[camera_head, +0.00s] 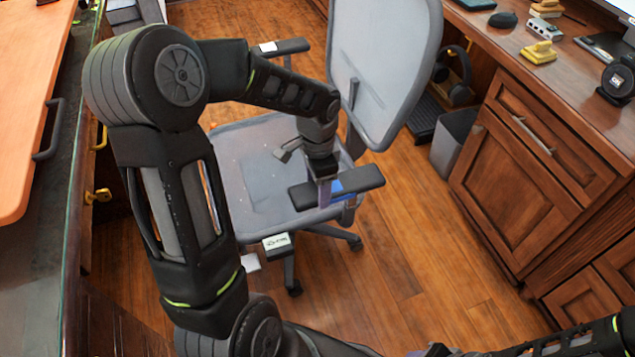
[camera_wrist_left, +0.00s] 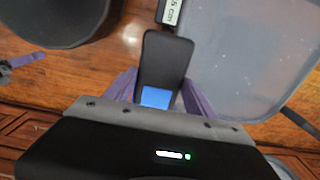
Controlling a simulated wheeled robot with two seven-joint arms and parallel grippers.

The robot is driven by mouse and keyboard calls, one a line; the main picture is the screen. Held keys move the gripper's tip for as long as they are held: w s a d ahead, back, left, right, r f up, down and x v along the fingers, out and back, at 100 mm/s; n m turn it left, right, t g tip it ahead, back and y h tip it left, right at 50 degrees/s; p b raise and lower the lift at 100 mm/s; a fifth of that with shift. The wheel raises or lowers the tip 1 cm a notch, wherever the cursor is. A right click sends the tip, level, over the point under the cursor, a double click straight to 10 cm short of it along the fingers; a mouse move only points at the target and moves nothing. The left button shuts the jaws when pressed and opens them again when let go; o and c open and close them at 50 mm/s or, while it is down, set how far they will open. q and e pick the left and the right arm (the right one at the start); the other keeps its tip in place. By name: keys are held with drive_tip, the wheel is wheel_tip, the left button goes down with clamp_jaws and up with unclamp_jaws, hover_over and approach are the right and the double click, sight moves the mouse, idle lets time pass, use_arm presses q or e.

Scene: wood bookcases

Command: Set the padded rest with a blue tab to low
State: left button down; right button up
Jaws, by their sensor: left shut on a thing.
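A grey office chair (camera_head: 265,165) stands on the wood floor. Its near padded rest (camera_head: 365,178) is black and has a blue tab (camera_head: 337,188). In the left wrist view the same rest (camera_wrist_left: 166,58) runs away from my gripper, with the blue tab (camera_wrist_left: 155,97) at its close end. My left gripper (camera_head: 325,192) comes down on the rest from above. Its purple fingers (camera_wrist_left: 160,98) lie on both sides of the rest by the tab, shut on it. The far rest (camera_head: 283,46) carries a pale tab (camera_head: 268,47).
A white label card (camera_head: 277,241) sits at the chair's front; it reads 5 cm in the left wrist view (camera_wrist_left: 170,13). A wooden desk with cabinets (camera_head: 530,150) stands right, a grey bin (camera_head: 453,140) beside it. A counter (camera_head: 35,120) is left. Floor between chair and cabinets is clear.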

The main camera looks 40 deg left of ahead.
use_arm(q)
drive_tip(key=shift+c, duration=1.6)
unclamp_jaws()
drive_tip(key=shift+f, duration=0.15)
wheel_tip(320, 180, up, 8)
drive_tip(key=shift+f+p, duration=0.1)
drive_tip(key=shift+p, duration=0.75)
